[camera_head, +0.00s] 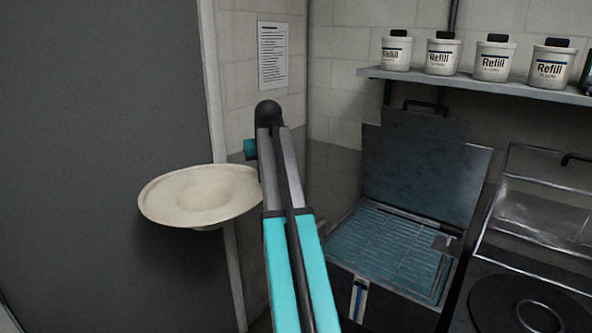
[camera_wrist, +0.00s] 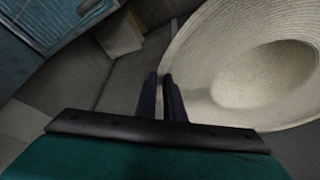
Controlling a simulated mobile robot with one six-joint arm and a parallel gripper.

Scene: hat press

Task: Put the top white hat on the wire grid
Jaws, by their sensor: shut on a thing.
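A white hat (camera_head: 203,196) with a wide round brim hangs in the air left of my arm in the head view, its hollow side facing up and toward the camera. In the wrist view the hat (camera_wrist: 232,75) fills the right side. My gripper (camera_wrist: 163,78) is shut on the edge of its brim. In the head view my arm hides the fingers. The wire grid (camera_head: 385,255) lies inside an open metal box at the right, well away from the hat. Part of the grid (camera_wrist: 45,20) also shows at the top left of the wrist view.
The box's lid (camera_head: 420,165) stands raised behind the grid. A dark round plate (camera_head: 530,305) and a clear-fronted unit (camera_head: 540,205) are at the right. A shelf (camera_head: 470,84) with several white refill jars (camera_head: 495,60) hangs above. A grey panel (camera_head: 90,120) is behind the hat.

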